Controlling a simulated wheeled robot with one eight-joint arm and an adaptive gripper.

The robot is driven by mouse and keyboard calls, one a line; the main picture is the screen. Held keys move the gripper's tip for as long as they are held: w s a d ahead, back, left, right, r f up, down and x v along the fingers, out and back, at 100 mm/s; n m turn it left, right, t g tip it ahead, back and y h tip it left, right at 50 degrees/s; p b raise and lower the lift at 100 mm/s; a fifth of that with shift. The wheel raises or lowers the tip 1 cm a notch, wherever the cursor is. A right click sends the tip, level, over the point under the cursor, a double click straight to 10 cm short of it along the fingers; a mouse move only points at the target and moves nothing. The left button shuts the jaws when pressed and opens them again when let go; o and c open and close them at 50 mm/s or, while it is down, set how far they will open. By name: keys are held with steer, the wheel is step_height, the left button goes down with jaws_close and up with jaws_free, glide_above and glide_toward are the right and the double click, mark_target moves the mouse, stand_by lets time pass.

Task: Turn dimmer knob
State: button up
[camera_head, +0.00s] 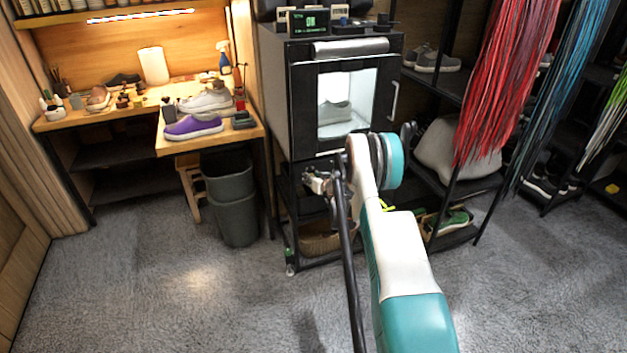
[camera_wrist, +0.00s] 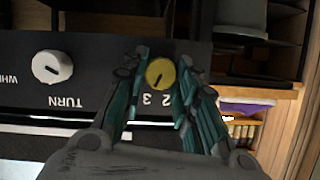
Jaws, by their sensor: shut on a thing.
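In the wrist view, a round gold knob (camera_wrist: 160,73) with a dark pointer line sits on a black panel (camera_wrist: 104,72), with the numerals 2 and 3 upside down beside it. My gripper (camera_wrist: 161,80) is shut on this knob, one teal-and-dark finger on each side. A white knob (camera_wrist: 52,67) labelled TURN is on the same panel, to the left. In the head view, my gripper (camera_head: 318,181) is low at the front of a black cabinet (camera_head: 303,110); the gold knob cannot be made out there.
The cabinet's window shows a pale shoe (camera_head: 334,112) in a lit chamber. A workbench (camera_head: 255,134) with a purple shoe (camera_head: 193,127) stands left, above a dark bin (camera_head: 236,211). Red laces (camera_head: 497,80) hang at right. The carpet (camera_head: 150,275) is clear at front left.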

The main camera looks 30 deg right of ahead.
steer(key=o, duration=1)
steer(key=shift+o, duration=0.2)
steer(key=shift+s, duration=0.15)
steer(key=v, duration=1.1)
steer(key=shift+s+r, duration=0.2)
steer(key=shift+s, duration=0.15)
steer(key=shift+a+r, duration=0.1)
